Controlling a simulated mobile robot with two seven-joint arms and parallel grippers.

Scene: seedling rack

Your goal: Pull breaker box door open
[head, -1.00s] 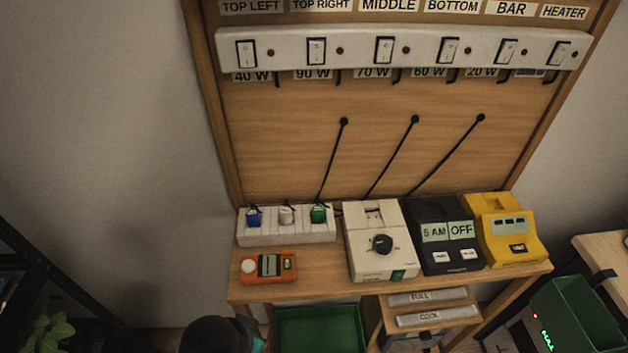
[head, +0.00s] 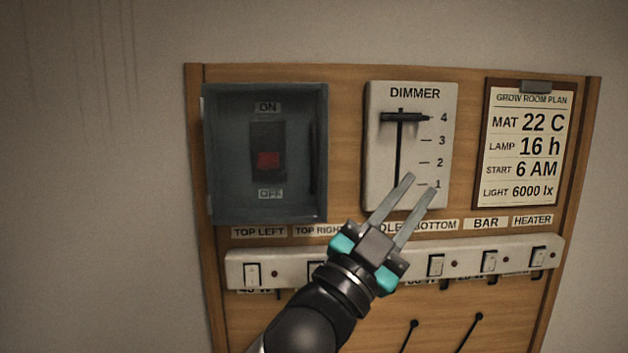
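The breaker box (head: 222,150) is a grey-blue box at the upper left of the wooden board. Its front looks like a tinted see-through door that is shut, with a dark upright bar near the right edge that may be its handle. Behind it a dark switch with a red part (head: 268,160) shows between the ON and OFF labels. My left gripper (head: 420,186) is open and empty, its two fingers apart and pointing up and right. It shows in front of the dimmer's lower edge, right of and below the box. My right gripper is not in view.
The white dimmer panel (head: 376,150) has its black slider near 4. A grow room plan (head: 527,145) hangs to its right. A white strip of rocker switches (head: 405,267) runs below, partly hidden by my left arm. Bare wall lies left of the board.

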